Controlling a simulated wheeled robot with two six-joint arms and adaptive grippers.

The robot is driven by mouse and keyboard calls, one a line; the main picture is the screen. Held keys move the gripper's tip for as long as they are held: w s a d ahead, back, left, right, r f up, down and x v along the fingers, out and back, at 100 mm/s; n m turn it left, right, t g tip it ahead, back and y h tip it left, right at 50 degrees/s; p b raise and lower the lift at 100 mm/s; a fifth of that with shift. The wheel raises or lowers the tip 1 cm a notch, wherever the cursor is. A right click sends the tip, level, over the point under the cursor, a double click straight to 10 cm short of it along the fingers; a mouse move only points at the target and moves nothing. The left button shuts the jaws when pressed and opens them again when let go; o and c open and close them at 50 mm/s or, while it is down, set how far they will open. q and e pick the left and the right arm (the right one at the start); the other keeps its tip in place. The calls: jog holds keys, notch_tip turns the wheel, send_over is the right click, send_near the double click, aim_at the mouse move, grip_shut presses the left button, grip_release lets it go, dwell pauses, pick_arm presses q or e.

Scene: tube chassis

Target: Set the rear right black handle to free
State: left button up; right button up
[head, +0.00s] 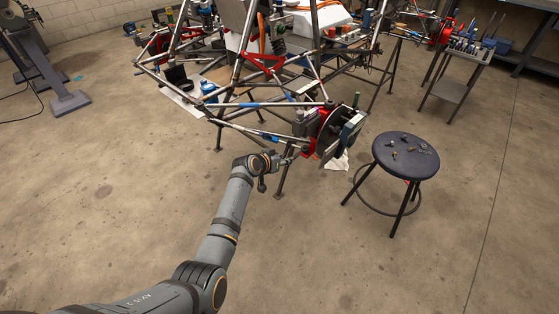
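The tube chassis (290,104) stands on supports in the upper middle of the head view. At its near corner is a hub assembly with a brake disc (330,132), red parts and a grey plate (349,136). My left gripper (290,156) is just left of and below this assembly, close to the red parts. Its fingers are too small to tell whether they are open or shut, or whether they touch anything. I cannot pick out the black handle for certain; it may be small or hidden among the hub parts. My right gripper is out of view.
A dark round stool (406,157) with small metal parts on it stands right of the hub. A tool cart (454,72) is at the upper right. A grey stand (52,75) is at the upper left. The concrete floor (120,200) is largely clear.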

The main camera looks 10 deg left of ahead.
pick_arm(q)
jog(key=v, duration=1.2)
jog(key=shift+f, duration=0.15)
jog(key=shift+c, duration=0.2)
